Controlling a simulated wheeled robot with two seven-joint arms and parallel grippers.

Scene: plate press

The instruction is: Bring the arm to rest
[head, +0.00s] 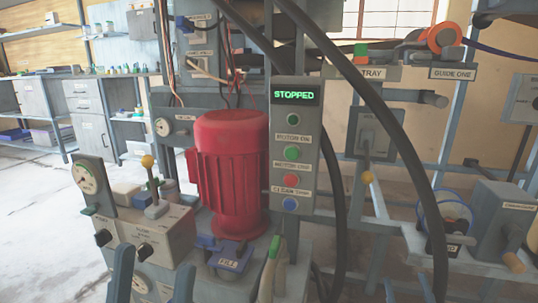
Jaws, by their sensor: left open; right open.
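My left gripper (153,272) is at the bottom left, its two blue-grey fingers apart with nothing between them. It is in front of the grey control box (158,238) with the yellow-knobbed lever (148,162). My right gripper (407,289) is at the bottom right, only its fingertips in view, apart and empty. Both arms are otherwise out of the picture. A control panel (294,150) stands between and behind the grippers. Its display (295,96) reads STOPPED in green, above green, red and blue buttons.
A red motor (232,172) stands behind the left gripper. Black hoses (390,130) hang in front of the frame. A spool (450,218) and a grey box (503,220) are at right. Open floor (40,230) shows at left, with shelves (125,100) beyond.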

